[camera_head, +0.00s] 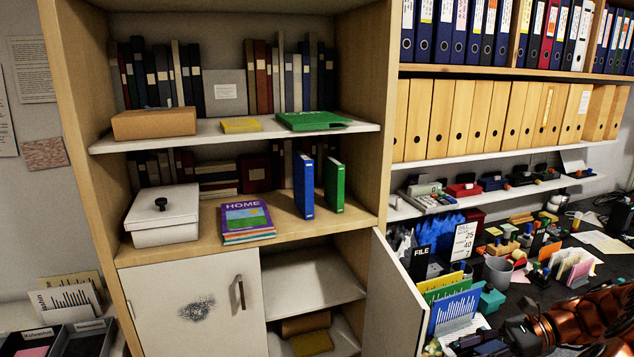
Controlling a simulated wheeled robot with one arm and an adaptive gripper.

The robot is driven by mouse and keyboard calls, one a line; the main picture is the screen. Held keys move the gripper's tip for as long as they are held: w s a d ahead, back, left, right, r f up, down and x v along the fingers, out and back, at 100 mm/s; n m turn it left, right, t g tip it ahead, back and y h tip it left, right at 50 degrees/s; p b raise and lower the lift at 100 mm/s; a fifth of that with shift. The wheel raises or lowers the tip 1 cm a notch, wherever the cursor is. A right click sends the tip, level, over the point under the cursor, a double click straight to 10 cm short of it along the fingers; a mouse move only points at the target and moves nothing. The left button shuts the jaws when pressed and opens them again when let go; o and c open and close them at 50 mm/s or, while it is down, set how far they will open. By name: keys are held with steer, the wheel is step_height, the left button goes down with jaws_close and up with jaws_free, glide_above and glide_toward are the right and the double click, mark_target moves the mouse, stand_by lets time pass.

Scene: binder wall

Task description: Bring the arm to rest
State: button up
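My arm (582,318), with copper-coloured links and black joints, reaches in from the bottom right corner, low in front of the dark desk. My gripper (482,346) seems to be the dark part at the arm's left end, near the bottom edge. It is partly cut off and hard to make out against the dark desk. I cannot see whether its fingers are open or shut, or whether it holds anything.
A wooden cabinet (75,130) stands at the left, its right lower door (392,300) swung open beside my arm. File holders (455,306), a grey cup (497,271) and small desk items crowd the desk. Binders fill the upper right shelves.

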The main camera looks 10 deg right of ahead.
steer(key=s+a+r+n+g+h, duration=0.3)
steer(key=a+n, duration=0.2)
steer(key=a, duration=0.5)
steer(key=s+a+r+n+g+h, duration=0.25)
steer(key=a+n, duration=0.25)
steer(key=a, duration=0.5)
steer(key=s+a+f+n+h, duration=0.2)
steer(key=s+n+h, duration=0.6)
steer(key=s, duration=0.9)
steer(key=shift+a+n+t, duration=0.35)
steer(key=shift+a+n, duration=0.15)
steer(key=shift+a, duration=0.05)
